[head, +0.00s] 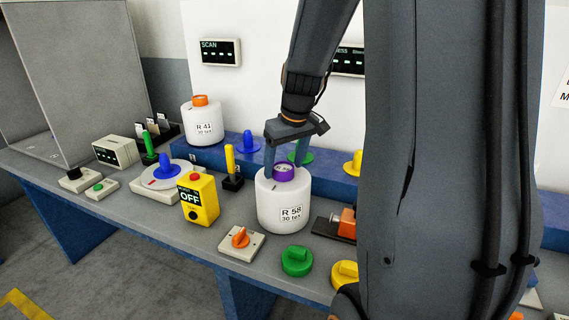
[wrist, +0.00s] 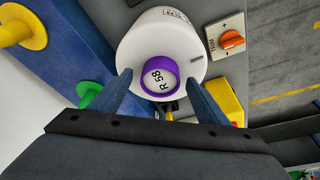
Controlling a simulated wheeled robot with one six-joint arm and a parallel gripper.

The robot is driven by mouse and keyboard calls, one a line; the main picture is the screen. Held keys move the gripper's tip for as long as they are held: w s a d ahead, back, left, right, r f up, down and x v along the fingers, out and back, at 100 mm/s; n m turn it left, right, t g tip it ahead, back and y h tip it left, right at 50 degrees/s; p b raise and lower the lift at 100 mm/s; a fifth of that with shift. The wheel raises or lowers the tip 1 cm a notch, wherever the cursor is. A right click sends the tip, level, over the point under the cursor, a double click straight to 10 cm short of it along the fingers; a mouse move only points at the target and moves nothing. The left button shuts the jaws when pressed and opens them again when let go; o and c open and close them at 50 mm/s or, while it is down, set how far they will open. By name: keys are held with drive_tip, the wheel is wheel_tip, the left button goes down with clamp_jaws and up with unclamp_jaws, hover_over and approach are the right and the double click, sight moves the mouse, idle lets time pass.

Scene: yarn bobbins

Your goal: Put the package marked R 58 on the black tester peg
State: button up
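The package marked R 58 (head: 272,214) is a white bobbin with a purple core, standing upright on the grey bench. I cannot make out a black tester peg; my arm hides part of the bench at the right.
Another white package marked R 41 (head: 203,125) stands on the blue shelf. Near R 58 are a yellow OFF box (head: 199,200), an orange knob (head: 240,238), a green knob (head: 297,260) and an orange block (head: 347,223). Colored pegs line the shelf behind, including a blue one (head: 250,145).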

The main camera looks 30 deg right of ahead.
drive_tip(key=shift+s+f, duration=0.1)
drive_tip(key=shift+b+v, duration=0.75)
drive_tip(key=shift+v, duration=3.2)
